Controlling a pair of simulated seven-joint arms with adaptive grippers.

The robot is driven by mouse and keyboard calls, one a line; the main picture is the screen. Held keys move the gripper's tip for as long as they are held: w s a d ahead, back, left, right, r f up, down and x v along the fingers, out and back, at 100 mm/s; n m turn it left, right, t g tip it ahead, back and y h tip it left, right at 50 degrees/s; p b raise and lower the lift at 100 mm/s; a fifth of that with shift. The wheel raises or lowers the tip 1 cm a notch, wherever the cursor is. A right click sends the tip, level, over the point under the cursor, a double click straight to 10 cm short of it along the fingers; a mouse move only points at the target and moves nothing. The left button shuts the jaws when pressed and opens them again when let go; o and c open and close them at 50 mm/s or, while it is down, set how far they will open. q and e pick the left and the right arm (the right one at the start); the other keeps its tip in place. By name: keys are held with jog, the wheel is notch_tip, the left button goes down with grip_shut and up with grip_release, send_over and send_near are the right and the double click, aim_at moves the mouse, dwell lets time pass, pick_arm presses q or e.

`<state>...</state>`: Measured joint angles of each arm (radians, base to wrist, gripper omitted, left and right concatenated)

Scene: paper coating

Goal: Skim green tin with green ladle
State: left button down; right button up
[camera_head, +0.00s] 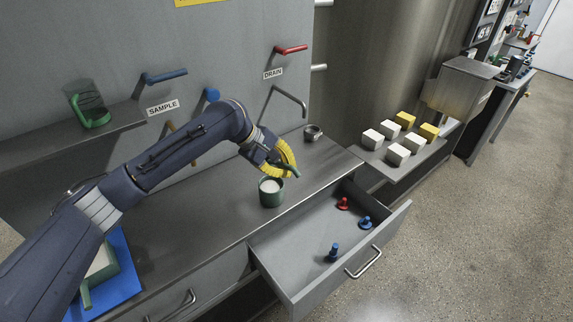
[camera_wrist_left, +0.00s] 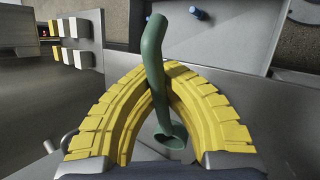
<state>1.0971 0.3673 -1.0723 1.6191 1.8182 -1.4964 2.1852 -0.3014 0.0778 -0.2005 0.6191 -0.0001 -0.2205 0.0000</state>
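The green tin (camera_head: 271,196) stands upright on the steel counter with pale, whitish content at its top. My left gripper (camera_head: 287,162) is just above and slightly right of the tin. Its yellow fingers are closed around the green ladle (camera_head: 293,172). In the left wrist view the fingers (camera_wrist_left: 165,78) meet at the handle of the ladle (camera_wrist_left: 154,50), which passes between them. A wider green end shows below the fingers there. In the head view most of the ladle is hidden by the fingers. I cannot tell whether it touches the tin. My right gripper is not in view.
An open drawer (camera_head: 285,262) below the tin holds red and blue pegs. A blue mat (camera_head: 122,285) with a green-edged item lies at the left. A tap (camera_head: 290,98) and a small metal ring (camera_head: 312,132) are behind. White and yellow blocks sit on a right shelf.

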pick_arm(q)
jog(key=shift+f, duration=1.85)
jog(key=shift+f, duration=2.55)
dwell(3.6)
